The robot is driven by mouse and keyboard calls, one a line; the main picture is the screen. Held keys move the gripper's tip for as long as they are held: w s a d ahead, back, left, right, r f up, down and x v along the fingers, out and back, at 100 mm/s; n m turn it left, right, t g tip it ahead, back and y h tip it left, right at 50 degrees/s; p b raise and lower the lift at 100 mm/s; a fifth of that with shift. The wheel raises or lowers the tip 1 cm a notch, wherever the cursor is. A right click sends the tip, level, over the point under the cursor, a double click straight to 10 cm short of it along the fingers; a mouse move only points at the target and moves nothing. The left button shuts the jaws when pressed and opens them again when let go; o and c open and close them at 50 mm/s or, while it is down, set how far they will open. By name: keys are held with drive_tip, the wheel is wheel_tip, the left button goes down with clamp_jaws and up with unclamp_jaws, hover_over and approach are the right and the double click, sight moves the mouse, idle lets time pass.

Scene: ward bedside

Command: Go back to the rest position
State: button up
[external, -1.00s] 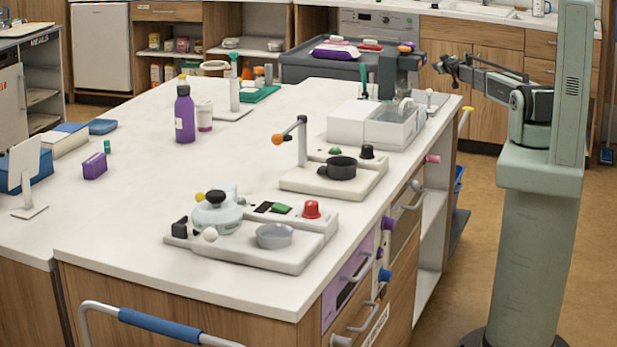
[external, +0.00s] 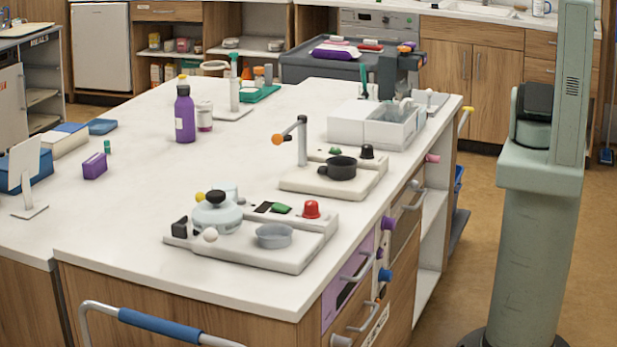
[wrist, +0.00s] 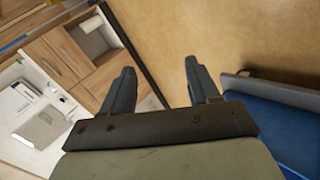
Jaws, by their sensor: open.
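My gripper (wrist: 157,85) shows in the wrist view with its two dark fingers spread wide apart. It is open and nothing is between the fingers. Brown floor lies beyond the fingertips. In the external view my gripper and forearm are out of sight; only my green column and a dark shoulder part show at the right.
A white-topped island (external: 130,240) carries two pale device panels, a purple bottle (external: 185,115) and a white bin (external: 392,128). Its drawers and handles face my column. In the wrist view, a blue surface (wrist: 285,125) is at right and wooden cabinets (wrist: 65,55) at left.

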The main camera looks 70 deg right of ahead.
drive_tip(key=s+a+f+n+g+y, duration=0.1)
drive_tip(key=s+a+f+y, duration=0.2)
drive_tip(key=s+a+f, duration=0.75)
drive_tip(key=w+a+f+y, duration=0.2)
drive_tip(key=w+a, duration=0.6)
drive_tip(key=w, duration=0.3)
drive_tip(key=w+a+f+y, duration=0.1)
drive_tip(key=w+a+f, duration=0.1)
drive_tip(key=w+a, duration=0.8)
drive_tip(key=w+a+n+y, duration=0.1)
drive_tip(key=w+a, duration=0.5)
drive_tip(key=a, duration=0.3)
drive_tip(key=w+a+y, duration=0.2)
drive_tip(key=w+a, duration=0.5)
drive_tip(key=a, duration=0.1)
drive_tip(key=a+r+g+y, duration=0.1)
drive_tip(key=a+r+g, duration=0.1)
drive_tip(key=a, duration=1.5)
drive_tip(key=s+a+r+g, duration=0.1)
drive_tip(key=s+a+r, duration=0.1)
drive_tip(key=a, duration=0.6)
drive_tip(key=s+a+r+n+g, duration=0.1)
drive_tip(key=s+a+r+g, duration=0.1)
drive_tip(key=a, duration=0.6)
drive_tip(key=shift+s+r, duration=0.45)
drive_tip(key=shift+s, duration=0.8)
drive_tip(key=shift+d, duration=0.1)
